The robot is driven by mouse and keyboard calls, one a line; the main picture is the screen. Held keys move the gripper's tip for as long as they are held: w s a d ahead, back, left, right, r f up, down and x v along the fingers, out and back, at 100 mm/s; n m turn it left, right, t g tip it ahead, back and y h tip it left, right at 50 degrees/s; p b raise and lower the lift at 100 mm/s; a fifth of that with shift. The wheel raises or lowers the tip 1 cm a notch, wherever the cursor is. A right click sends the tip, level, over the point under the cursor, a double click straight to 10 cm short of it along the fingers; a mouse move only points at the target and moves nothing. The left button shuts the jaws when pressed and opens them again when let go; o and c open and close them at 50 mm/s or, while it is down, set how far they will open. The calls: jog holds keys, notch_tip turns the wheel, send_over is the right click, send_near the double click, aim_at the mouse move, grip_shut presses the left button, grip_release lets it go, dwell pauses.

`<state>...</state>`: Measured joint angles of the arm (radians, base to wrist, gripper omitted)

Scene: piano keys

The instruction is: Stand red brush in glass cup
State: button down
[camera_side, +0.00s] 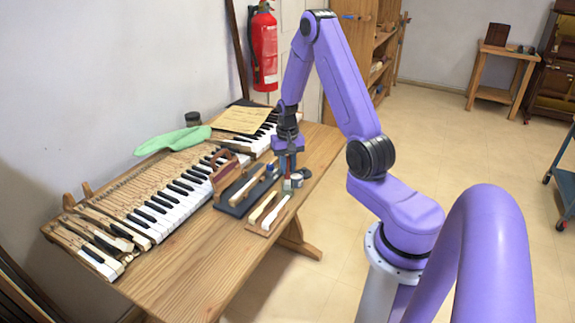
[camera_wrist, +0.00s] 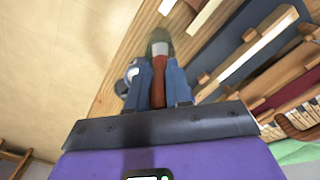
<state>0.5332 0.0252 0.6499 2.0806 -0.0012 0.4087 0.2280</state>
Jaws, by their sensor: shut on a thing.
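My gripper (camera_wrist: 160,80) has its two blue fingers shut on the red brush (camera_wrist: 158,90); in the side view my gripper (camera_side: 288,165) hangs low over the table's right end. The brush handle lies between the fingers, and its grey-olive head (camera_wrist: 159,40) points away from the palm.
The wooden table (camera_side: 190,287) carries an opened piano keyboard (camera_side: 175,205). A dark tray (camera_side: 240,196) and a small board with pale keys (camera_side: 268,215) lie close to my gripper. A green cloth (camera_side: 175,139) and dark jar (camera_side: 193,118) are at the back. The front-left tabletop is clear.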

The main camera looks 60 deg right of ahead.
jog(key=c, duration=1)
grip_release()
jog(key=shift+o, duration=0.2)
notch_tip(320, 180, up, 18)
jog(key=shift+f, duration=0.25)
jog(key=shift+a, duration=0.1)
jog(key=s+a+n, duration=0.3)
jog(key=a+n, duration=0.7)
jog(key=a, duration=1)
jog(key=s+a+n, duration=0.4)
jog(key=s+n, duration=0.1)
jog(key=s, duration=0.5)
jog(key=s+a+n, duration=0.5)
jog(key=s+n, duration=0.1)
jog(key=s, duration=0.4)
jog(key=shift+a+f+n, duration=0.2)
jog(key=shift+f+n, duration=0.05)
jog(key=shift+n, duration=0.05)
